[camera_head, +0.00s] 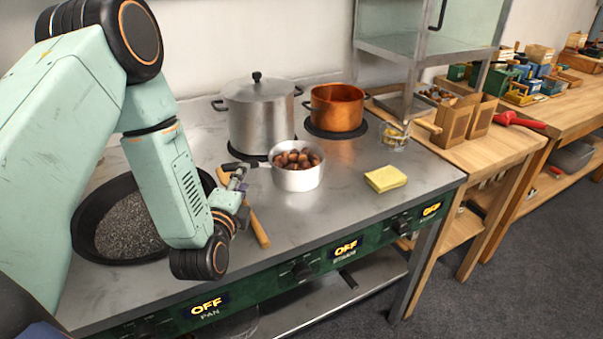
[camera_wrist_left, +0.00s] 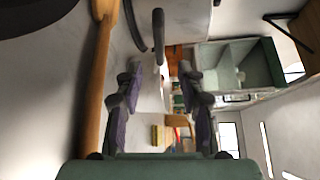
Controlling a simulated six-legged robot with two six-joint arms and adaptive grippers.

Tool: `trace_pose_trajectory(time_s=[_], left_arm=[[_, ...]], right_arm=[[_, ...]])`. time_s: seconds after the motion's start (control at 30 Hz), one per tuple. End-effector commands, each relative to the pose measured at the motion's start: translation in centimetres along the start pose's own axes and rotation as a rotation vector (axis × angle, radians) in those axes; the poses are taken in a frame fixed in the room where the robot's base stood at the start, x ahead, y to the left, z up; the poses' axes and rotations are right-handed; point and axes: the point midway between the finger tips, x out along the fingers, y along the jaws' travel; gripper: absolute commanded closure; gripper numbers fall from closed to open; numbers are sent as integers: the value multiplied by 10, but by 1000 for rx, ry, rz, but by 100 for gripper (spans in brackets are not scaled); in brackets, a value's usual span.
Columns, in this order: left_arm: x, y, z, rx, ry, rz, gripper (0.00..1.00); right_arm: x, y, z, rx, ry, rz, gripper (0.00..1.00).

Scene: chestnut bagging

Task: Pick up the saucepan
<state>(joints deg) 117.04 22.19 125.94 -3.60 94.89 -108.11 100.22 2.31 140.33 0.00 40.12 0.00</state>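The small silver saucepan (camera_head: 297,180), full of brown chestnuts (camera_head: 296,158), stands on the steel worktop (camera_head: 350,215). Its dark handle (camera_head: 240,165) points left, toward my left gripper (camera_head: 238,181). In the left wrist view my left gripper (camera_wrist_left: 162,70) is open, with its two fingers apart. The dark handle (camera_wrist_left: 158,35) shows between and just beyond the fingertips there; I cannot tell whether they touch it. My right gripper is in neither view.
A wooden utensil (camera_head: 258,226) lies beside my left gripper. A black pan of dark grains (camera_head: 80,225) is at left. A lidded pot (camera_head: 258,113) and a copper pot (camera_head: 336,107) stand behind. A yellow sponge (camera_head: 385,179) lies right, with clear worktop around it.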

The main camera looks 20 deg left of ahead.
Motion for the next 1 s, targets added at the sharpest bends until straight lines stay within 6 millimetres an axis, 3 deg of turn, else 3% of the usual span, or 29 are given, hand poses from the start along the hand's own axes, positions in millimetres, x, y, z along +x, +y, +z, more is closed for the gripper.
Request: trace_pose_trajectory(time_s=[0.37, 0.7, 1.0], left_arm=[[25, 1, -2, -1, -1, -3, 61], [70, 1, -7, -2, -2, -1, 61], [76, 0, -7, -2, -1, 1, 62]], right_arm=[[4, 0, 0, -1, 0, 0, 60], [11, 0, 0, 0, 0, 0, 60], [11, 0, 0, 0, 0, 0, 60]])
